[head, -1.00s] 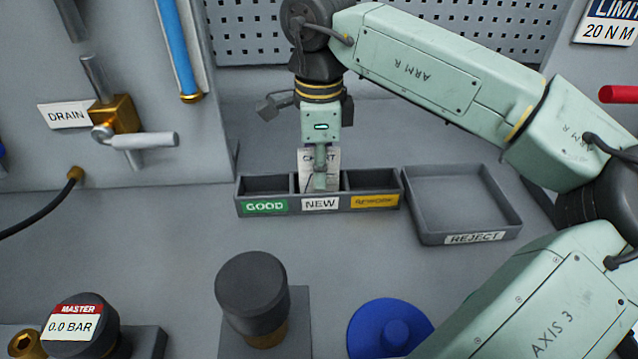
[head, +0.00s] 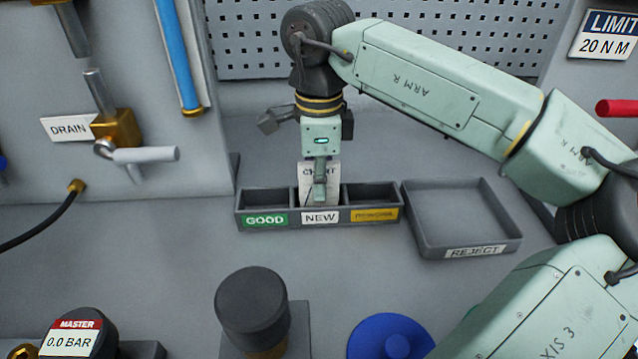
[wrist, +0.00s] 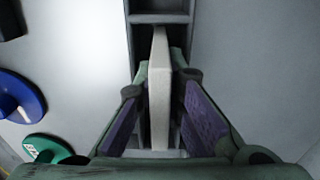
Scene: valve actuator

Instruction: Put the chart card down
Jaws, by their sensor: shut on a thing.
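The chart card (head: 306,181) is a pale upright card with dark lettering. It stands in the NEW compartment, the middle one of the grey three-part bin (head: 377,216). Its lower edge is hidden behind the bin's front wall, so I cannot tell whether it touches the floor. My gripper (head: 320,198) points down over that compartment and is shut on the card. In the wrist view the card (wrist: 159,95) shows edge-on between the two purple finger pads of my gripper (wrist: 159,110), with the bin (wrist: 160,18) around it.
GOOD and REWORK compartments flank the middle one and look empty. An empty REJECT tray (head: 411,225) stands to the right. A dark round knob (head: 252,300) and a blue disc (head: 388,338) are in front. A DRAIN valve (head: 115,128) is at left.

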